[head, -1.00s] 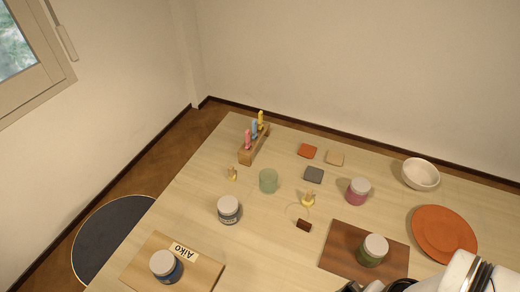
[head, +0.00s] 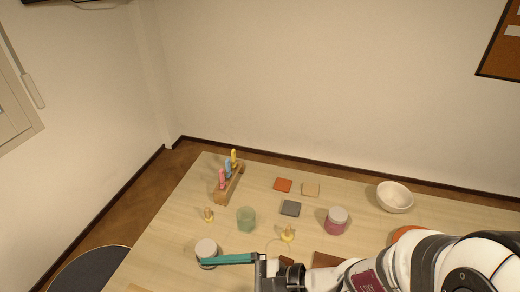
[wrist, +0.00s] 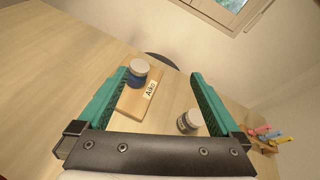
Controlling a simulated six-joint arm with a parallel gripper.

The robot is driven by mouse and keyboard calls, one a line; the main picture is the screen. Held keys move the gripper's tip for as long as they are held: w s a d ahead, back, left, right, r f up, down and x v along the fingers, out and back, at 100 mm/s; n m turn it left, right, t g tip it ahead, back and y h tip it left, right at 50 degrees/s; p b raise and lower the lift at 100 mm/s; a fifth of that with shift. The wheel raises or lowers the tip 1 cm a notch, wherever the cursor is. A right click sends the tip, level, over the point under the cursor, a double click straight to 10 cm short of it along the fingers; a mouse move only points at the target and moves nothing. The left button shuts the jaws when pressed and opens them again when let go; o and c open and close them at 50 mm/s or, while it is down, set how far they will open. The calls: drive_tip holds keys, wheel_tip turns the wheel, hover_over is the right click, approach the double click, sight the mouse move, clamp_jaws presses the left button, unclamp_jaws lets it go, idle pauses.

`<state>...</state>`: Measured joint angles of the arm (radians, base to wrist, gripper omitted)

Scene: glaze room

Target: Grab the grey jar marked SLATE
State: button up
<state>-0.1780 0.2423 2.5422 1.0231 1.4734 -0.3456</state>
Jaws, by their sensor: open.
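The grey jar (head: 206,249) with a white lid stands on the table at the lower left of the head view, its lower part hidden behind a teal finger. The grey jar also shows in the wrist view (wrist: 187,124), beside the right finger; its lettering is too small to read. My gripper (head: 204,261) reaches in from the right in the head view. In the wrist view my gripper (wrist: 160,76) is open, its two teal fingers wide apart with nothing held. I cannot tell the exact gap between finger and jar.
A blue jar (wrist: 138,77) stands on a wooden board (wrist: 130,103) with an "Aiko" card (wrist: 150,89).

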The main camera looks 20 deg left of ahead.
drive_tip(key=w+a+f+m+t+y, duration=0.1)
drive_tip(key=w+a+f+m+t, duration=0.15)
drive_tip(key=w+f+m, duration=0.2)
drive_tip(key=m+t+h, duration=0.2)
drive_tip(key=m+t, duration=0.3)
approach(200, 245)
drive_tip(key=shift+m, duration=0.25)
drive_tip(key=x, duration=0.7)
drive_tip(key=f+x, duration=0.1)
drive_tip(key=x, duration=0.3)
drive_tip(key=shift+w+d, duration=0.15)
drive_tip(key=shift+w, duration=0.05)
clamp_jaws()
